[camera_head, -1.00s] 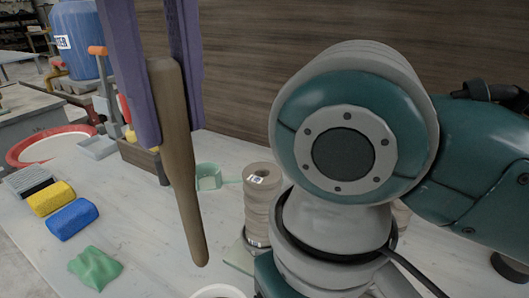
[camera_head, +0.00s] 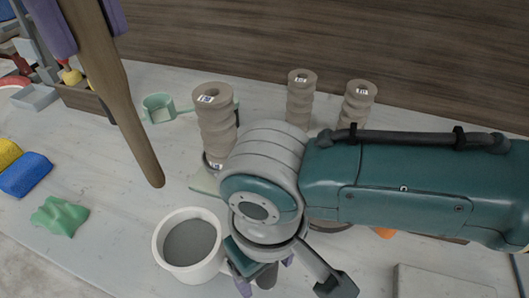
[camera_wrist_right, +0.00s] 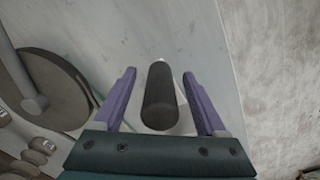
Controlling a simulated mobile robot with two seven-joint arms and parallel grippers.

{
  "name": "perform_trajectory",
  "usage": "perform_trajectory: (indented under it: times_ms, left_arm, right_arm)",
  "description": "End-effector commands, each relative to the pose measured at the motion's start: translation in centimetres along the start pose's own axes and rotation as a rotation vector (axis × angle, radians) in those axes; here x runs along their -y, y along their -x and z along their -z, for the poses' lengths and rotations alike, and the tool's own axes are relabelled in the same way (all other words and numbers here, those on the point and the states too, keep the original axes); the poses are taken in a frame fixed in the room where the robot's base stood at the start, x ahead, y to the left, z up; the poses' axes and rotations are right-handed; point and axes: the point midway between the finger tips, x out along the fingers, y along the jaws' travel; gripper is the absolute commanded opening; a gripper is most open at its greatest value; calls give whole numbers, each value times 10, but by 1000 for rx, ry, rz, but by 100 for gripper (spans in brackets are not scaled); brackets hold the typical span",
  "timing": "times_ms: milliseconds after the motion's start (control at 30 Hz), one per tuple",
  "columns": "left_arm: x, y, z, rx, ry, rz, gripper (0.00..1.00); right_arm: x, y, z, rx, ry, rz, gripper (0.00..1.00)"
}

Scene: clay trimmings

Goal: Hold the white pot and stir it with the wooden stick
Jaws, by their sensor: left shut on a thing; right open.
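The white pot (camera_head: 157,250) stands on the table at the lower middle of the head view, with grey contents inside. My left gripper (camera_head: 90,40) is shut on the upper part of the wooden stick (camera_head: 122,105), which slants down to the right. The stick's lower tip is outside the pot, up and left of it in the picture. My right gripper (camera_wrist_right: 159,75) is open, its purple fingers on either side of a dark handle (camera_wrist_right: 159,98). The handle also shows beside the pot in the head view (camera_head: 266,276). My right arm hides part of that area.
Ridged clay-coloured columns (camera_head: 213,120) stand behind my right arm. A green cup (camera_head: 158,107) is at the back. Blue (camera_head: 25,175) and yellow (camera_head: 8,153) blocks and a green lump (camera_head: 60,216) lie left.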

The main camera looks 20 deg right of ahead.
Motion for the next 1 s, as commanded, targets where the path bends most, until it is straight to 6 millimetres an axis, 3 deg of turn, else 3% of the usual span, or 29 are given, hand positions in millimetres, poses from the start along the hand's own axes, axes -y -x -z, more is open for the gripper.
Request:
perform_trajectory:
  times_ms: [100,733,1000]
  left_arm:
    - [0,0,0,0,0,0,0]
    - [0,0,0,0,0,0,0]
    - [0,0,0,0,0,0,0]
  right_arm:
    - [0,0,0,0,0,0,72]
    - [0,0,0,0,0,0,1]
    - [0,0,0,0,0,0,0]
